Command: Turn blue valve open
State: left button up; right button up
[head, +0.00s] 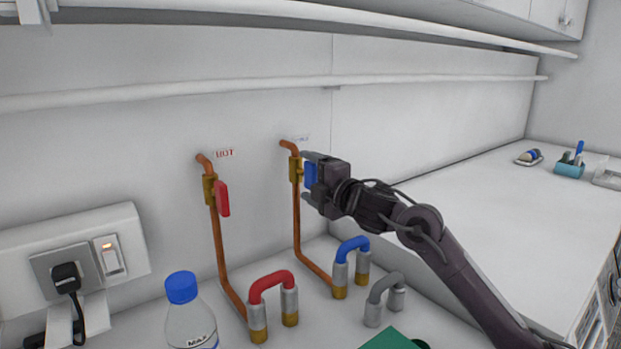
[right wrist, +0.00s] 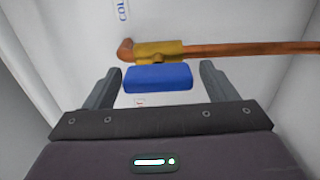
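The blue valve handle (head: 310,175) is on a brass valve body (head: 295,168) on the right copper pipe, under a partly hidden label. In the right wrist view the blue handle (right wrist: 158,77) lies alongside the brass body (right wrist: 160,51), parallel to the copper pipe (right wrist: 250,48). My right gripper (head: 305,176) is open, with its fingers on either side of the handle. In the right wrist view its fingertips (right wrist: 158,80) stand apart from the handle, with gaps on both sides. My left gripper is not in view.
A red valve handle (head: 223,198) on the HOT pipe is to the left. Below are a red-topped pipe loop (head: 271,284), a blue-topped loop (head: 352,246), a grey loop (head: 385,290) and a bottle (head: 190,318). The counter (head: 480,190) at right is mostly clear.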

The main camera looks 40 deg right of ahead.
jog(key=shift+s, duration=0.5)
jog(key=s+b, duration=0.1)
jog(key=s, duration=0.5)
jog(key=shift+s+a, duration=0.4)
jog(key=shift+r, duration=0.15)
